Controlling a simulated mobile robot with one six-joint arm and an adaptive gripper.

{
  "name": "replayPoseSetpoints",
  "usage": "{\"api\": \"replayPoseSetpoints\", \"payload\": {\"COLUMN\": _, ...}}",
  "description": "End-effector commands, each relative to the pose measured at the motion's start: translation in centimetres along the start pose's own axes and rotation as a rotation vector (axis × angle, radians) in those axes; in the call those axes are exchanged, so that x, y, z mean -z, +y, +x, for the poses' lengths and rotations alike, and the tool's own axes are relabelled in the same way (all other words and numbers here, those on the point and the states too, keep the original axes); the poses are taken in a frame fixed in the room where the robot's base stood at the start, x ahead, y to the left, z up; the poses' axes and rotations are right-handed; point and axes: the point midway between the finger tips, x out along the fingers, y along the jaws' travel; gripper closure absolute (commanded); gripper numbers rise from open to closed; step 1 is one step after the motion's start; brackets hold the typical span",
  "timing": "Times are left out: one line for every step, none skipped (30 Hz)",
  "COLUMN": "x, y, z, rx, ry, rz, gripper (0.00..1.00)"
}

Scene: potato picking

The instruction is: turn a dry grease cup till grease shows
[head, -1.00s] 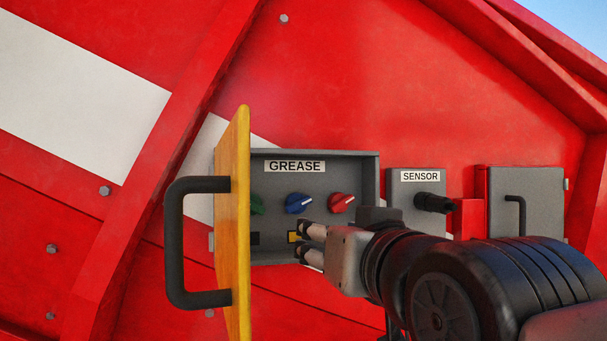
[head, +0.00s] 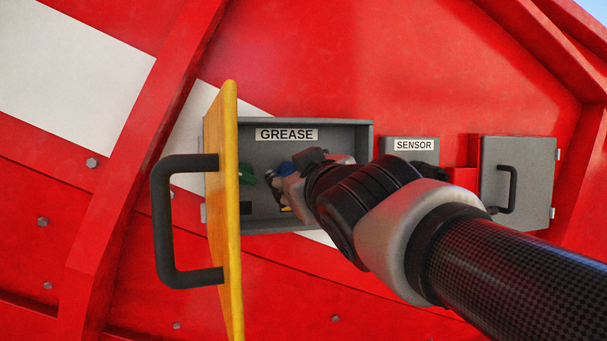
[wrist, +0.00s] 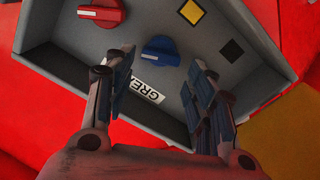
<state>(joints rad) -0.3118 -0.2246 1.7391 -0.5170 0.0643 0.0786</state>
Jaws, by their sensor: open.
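The open grease box (head: 360,150) holds a row of knobs. The green knob (head: 246,174) is at the left in the head view. The blue knob (head: 286,168) is partly covered by my gripper (head: 273,181). In the wrist view the blue knob (wrist: 160,50) lies ahead, between the lines of my open gripper's fingers (wrist: 164,62); I cannot tell whether they touch it. The red knob (wrist: 100,12) shows at the top. A yellow square (wrist: 191,11) and a black square (wrist: 232,50) mark the panel. The green knob is hidden in the wrist view.
The box's yellow door (head: 229,250) stands open at the left, with a dark handle (head: 162,225). A sensor box (head: 410,145) and a closed grey box (head: 530,180) are to the right. The red wall surrounds everything.

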Motion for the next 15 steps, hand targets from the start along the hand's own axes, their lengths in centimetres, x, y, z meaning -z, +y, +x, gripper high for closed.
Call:
{"api": "replayPoseSetpoints", "payload": {"x": -0.1, "y": 0.0, "z": 1.2, "rx": 0.001, "ry": -0.002, "rz": -0.001, "gripper": 0.5}}
{"api": "replayPoseSetpoints", "payload": {"x": -0.1, "y": 0.0, "z": 1.8, "rx": 0.001, "ry": -0.002, "rz": -0.001, "gripper": 0.5}}
{"api": "replayPoseSetpoints", "payload": {"x": -0.1, "y": 0.0, "z": 2.5, "rx": 0.0, "ry": -0.002, "rz": -0.001, "gripper": 0.5}}
{"api": "replayPoseSetpoints", "payload": {"x": -0.1, "y": 0.0, "z": 3.0, "rx": 0.001, "ry": -0.002, "rz": 0.0, "gripper": 0.5}}
{"api": "replayPoseSetpoints", "payload": {"x": 0.0, "y": 0.0, "z": 3.4, "rx": 0.0, "ry": -0.001, "rz": 0.0, "gripper": 0.5}}
{"api": "replayPoseSetpoints", "payload": {"x": 0.0, "y": 0.0, "z": 3.9, "rx": 0.001, "ry": -0.002, "rz": 0.0, "gripper": 0.5}}
{"api": "replayPoseSetpoints", "payload": {"x": 0.0, "y": 0.0, "z": 4.2, "rx": 0.0, "ry": -0.001, "rz": 0.0, "gripper": 0.5}}
{"api": "replayPoseSetpoints", "payload": {"x": 0.0, "y": 0.0, "z": 4.5, "rx": 0.0, "ry": -0.001, "rz": 0.0, "gripper": 0.5}}
{"api": "replayPoseSetpoints", "payload": {"x": 0.0, "y": 0.0, "z": 4.9, "rx": 0.0, "ry": -0.001, "rz": 0.0, "gripper": 0.5}}
{"api": "replayPoseSetpoints", "payload": {"x": 0.0, "y": 0.0, "z": 5.1, "rx": 0.0, "ry": -0.001, "rz": 0.0, "gripper": 0.5}}
{"api": "replayPoseSetpoints", "payload": {"x": 0.0, "y": 0.0, "z": 5.2, "rx": 0.0, "ry": 0.0, "rz": 0.0, "gripper": 0.5}}
{"api": "replayPoseSetpoints", "payload": {"x": 0.1, "y": 0.0, "z": 5.4, "rx": 0.0, "ry": 0.0, "rz": 0.0, "gripper": 0.5}}
{"api": "replayPoseSetpoints", "payload": {"x": 0.0, "y": 0.0, "z": 5.5, "rx": 0.0, "ry": 0.0, "rz": 0.0, "gripper": 0.5}}
{"api": "replayPoseSetpoints", "payload": {"x": 0.0, "y": 0.0, "z": 5.5, "rx": 0.0, "ry": 0.0, "rz": 0.0, "gripper": 0.5}}
{"api": "replayPoseSetpoints", "payload": {"x": 0.0, "y": 0.0, "z": 5.6, "rx": 0.0, "ry": 0.0, "rz": 0.0, "gripper": 0.5}}
